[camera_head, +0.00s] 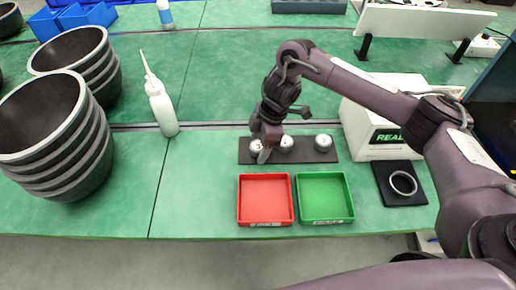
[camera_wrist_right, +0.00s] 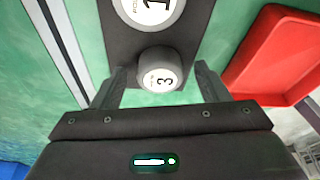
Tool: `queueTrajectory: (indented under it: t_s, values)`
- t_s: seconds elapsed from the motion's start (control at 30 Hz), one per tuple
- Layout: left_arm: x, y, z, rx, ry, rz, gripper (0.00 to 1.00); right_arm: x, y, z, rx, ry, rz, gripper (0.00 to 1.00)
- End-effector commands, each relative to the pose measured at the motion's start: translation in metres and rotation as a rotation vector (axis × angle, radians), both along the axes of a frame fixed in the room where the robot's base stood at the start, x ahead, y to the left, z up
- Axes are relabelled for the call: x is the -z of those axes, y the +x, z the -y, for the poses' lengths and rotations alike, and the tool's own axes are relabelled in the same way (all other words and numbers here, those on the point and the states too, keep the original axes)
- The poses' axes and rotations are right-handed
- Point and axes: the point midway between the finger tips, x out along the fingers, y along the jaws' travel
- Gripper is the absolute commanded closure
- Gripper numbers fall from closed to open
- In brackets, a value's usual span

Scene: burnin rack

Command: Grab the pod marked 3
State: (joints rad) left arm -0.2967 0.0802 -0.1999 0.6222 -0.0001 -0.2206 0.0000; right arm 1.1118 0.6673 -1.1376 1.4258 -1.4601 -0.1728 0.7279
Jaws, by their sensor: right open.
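The pod marked 3 (camera_wrist_right: 160,78) is a silver-white round pod with a black 3 on its top. In the wrist view it sits at the near end of the dark rack (camera_wrist_right: 120,47), between the two spread fingers of my right gripper (camera_wrist_right: 157,86). The fingers stand apart from it, one on each side. In the head view my right gripper (camera_head: 264,148) is over the left end of the rack (camera_head: 245,158) and partly hides the leftmost pod (camera_head: 256,146). My left gripper is not in view.
The pod marked 1 (camera_wrist_right: 148,8) is the neighbour on the rack; another pod (camera_head: 323,142) is at its right end. A red tray (camera_head: 265,220) and a green tray (camera_head: 326,217) lie in front. A white bottle (camera_head: 162,108) and dark ribbed pots (camera_head: 85,165) stand left.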

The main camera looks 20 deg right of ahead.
Motion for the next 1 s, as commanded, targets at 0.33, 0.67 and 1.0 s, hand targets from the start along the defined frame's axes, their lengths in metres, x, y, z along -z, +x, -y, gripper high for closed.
queueTrajectory:
  t_s: [0.33, 0.67, 1.0]
  values:
    - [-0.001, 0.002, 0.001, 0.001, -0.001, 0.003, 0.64, -0.001, 0.0, 0.0, -0.001, 0.0, 0.0, 0.62]
    - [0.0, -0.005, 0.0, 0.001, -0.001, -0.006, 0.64, -0.001, 0.0, 0.0, -0.001, 0.0, 0.0, 0.8]
    - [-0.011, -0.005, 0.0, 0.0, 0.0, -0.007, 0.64, -0.032, 0.002, 0.001, -0.001, -0.002, 0.006, 0.8]
